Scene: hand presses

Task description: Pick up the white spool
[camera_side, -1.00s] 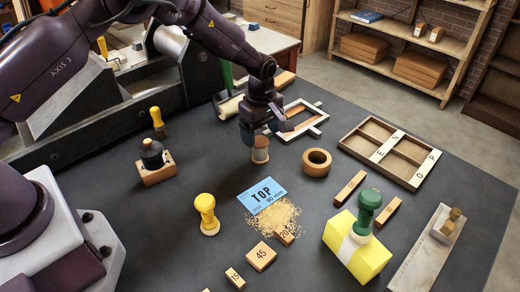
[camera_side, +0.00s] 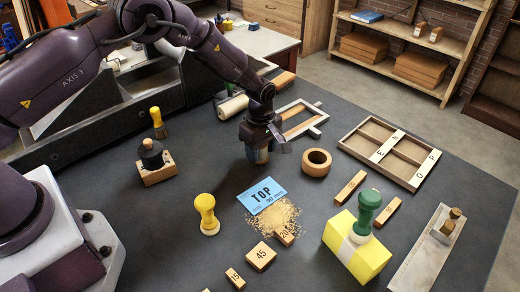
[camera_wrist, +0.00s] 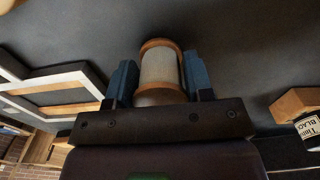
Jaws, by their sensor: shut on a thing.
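The white spool (camera_wrist: 159,68), a pale cylinder with tan wooden ends, sits between the two blue fingers of my gripper (camera_wrist: 160,80) in the wrist view. The fingers are shut on its sides. In the side view my gripper (camera_side: 256,153) points down at the dark table, left of the wooden ring. There the fingers hide most of the spool. I cannot tell whether the spool touches the table.
The wooden ring (camera_side: 316,162) is close on the right. A blue TOP card (camera_side: 262,196) and a pile of sawdust (camera_side: 270,218) lie in front. A yellow-handled stamp (camera_side: 207,212) stands front left. A white frame (camera_side: 318,120) lies behind, and a divided tray (camera_side: 425,172) lies far right.

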